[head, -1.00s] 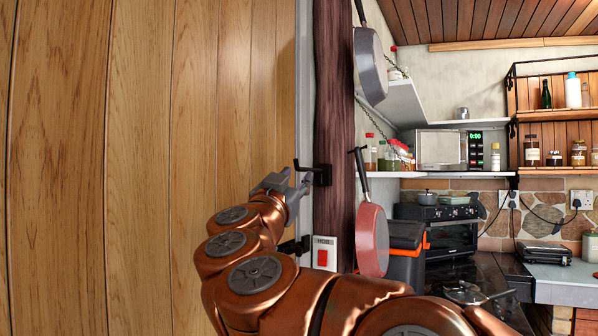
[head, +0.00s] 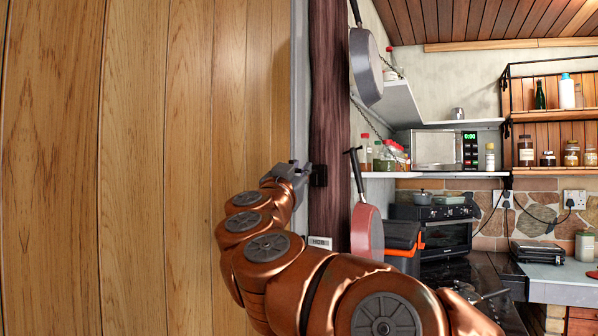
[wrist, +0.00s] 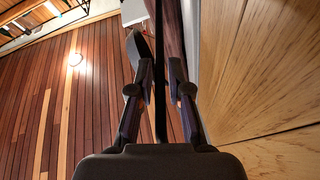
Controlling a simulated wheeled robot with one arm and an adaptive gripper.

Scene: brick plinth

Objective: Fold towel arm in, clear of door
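The towel arm's black mount (head: 319,175) is on the dark wooden post, beside the edge of the tall wood-plank panel. My gripper (head: 284,173) is just left of the mount in the head view and hides most of the arm there. In the wrist view a thin dark bar (wrist: 160,25), which looks like the towel arm, runs lengthwise between the two fingers of my gripper (wrist: 160,82). The fingers stand apart with a gap on each side of the bar. The wood-plank panel (head: 140,150), which seems to be the door, fills the left of the head view.
A red pan (head: 367,232) and a grey pan (head: 365,68) hang right of the post (head: 331,110). A small white plate marked HOB (head: 320,242) sits below the mount, partly behind my arm. Shelves, a microwave (head: 434,150) and a counter stand farther right.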

